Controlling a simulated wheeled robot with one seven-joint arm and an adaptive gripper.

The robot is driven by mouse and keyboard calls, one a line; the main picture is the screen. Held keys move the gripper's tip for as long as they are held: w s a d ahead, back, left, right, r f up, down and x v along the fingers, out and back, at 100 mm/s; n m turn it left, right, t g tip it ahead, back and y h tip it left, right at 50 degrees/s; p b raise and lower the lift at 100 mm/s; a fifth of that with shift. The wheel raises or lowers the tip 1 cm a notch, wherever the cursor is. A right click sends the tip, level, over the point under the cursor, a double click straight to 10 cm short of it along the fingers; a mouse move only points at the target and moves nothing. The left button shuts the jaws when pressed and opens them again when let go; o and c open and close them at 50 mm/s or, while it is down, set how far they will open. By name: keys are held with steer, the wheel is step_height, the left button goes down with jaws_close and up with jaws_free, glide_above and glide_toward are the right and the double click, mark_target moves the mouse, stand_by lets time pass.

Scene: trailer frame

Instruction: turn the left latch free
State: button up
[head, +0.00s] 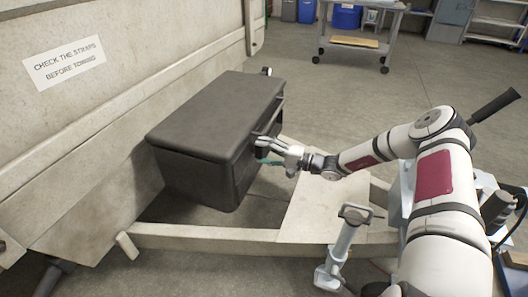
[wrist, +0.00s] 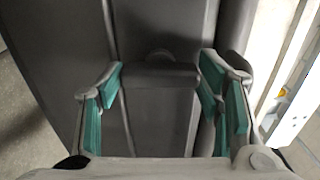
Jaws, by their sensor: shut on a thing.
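The dark grey box (head: 215,125) sits on the trailer frame with its lid down. My gripper (head: 270,155) is at the box's front face, towards its near left end, below the lid edge. In the wrist view my gripper (wrist: 162,72) has its teal-padded fingers on either side of a dark grey block, the left latch (wrist: 160,105), and is shut on it. A round boss shows just beyond the latch's top edge. In the head view the latch is hidden by my gripper.
A handle (head: 270,115) stands out on the box's front, farther along. A pale trailer wall (head: 110,100) with a sign rises behind the box. A jack post (head: 342,240) stands on the frame in front. A grey cart (head: 360,35) is far back on open floor.

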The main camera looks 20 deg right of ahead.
stand_by(0.5)
steer(key=o, duration=1.2)
steer(key=shift+a, duration=0.1)
steer(key=shift+c, duration=0.2)
steer(key=v, duration=0.7)
steer(key=shift+d, duration=0.25)
steer(key=shift+s, duration=0.15)
